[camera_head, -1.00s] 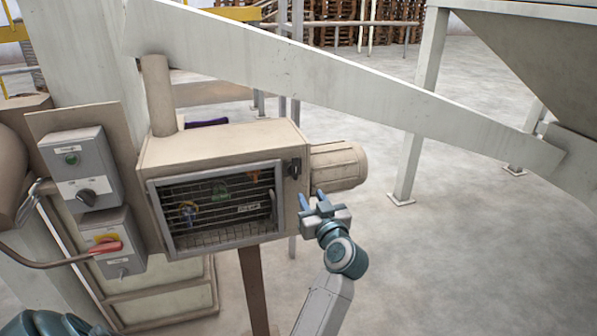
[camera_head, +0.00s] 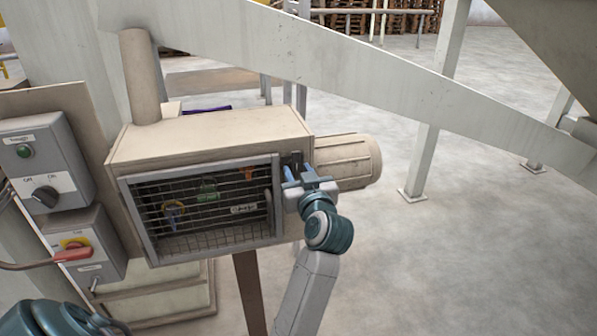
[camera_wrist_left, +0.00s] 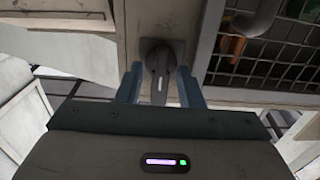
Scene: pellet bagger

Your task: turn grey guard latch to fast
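The guard latch (camera_head: 296,158) is a small dark grey knob on the right side of the beige box's front, beside the mesh guard (camera_head: 205,208). In the left wrist view the latch (camera_wrist_left: 158,70) hangs on its plate, its handle with a pale mark lying along the fingers. My left gripper (camera_head: 299,171) is at the latch, its blue fingers apart. The wrist view shows one finger on each side of the handle, with small gaps, so the left gripper (camera_wrist_left: 160,82) is open. My right gripper is not in view.
A switch box with a black knob (camera_head: 45,197) and one with a red handle (camera_head: 75,253) stand at the left. A ribbed beige motor (camera_head: 347,160) juts out just right of the latch. A pale sloping beam (camera_head: 340,70) crosses above.

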